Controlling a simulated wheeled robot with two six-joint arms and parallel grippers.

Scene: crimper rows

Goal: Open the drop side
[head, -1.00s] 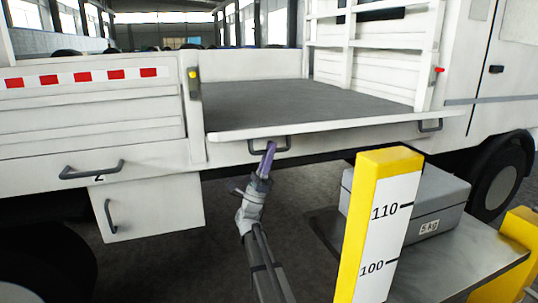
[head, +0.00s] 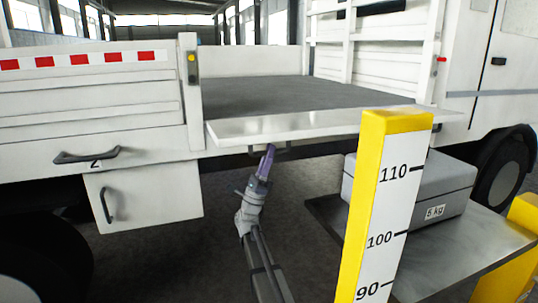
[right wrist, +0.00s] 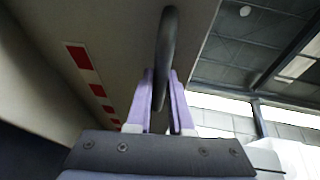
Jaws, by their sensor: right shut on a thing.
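The drop side (head: 300,128) is a long white panel on the truck bed's near edge. It lies folded outward, roughly level, with its pale inner face up. Its dark handle (head: 284,151) hangs under the outer edge, partly hidden by the panel. My right gripper (head: 267,152), with purple fingers, reaches up from below and is shut on this handle. In the right wrist view the fingers (right wrist: 161,100) close around the dark handle bar (right wrist: 166,45), beside the panel's outer face with red marks. My left gripper is out of view.
A yellow post (head: 390,122) with a height scale stands close at front right. Behind it a grey case (head: 450,185) sits on a metal table (head: 480,240). Another side panel (head: 85,110) stands upright at left, above a white locker (head: 150,195). Floor around my arm looks clear.

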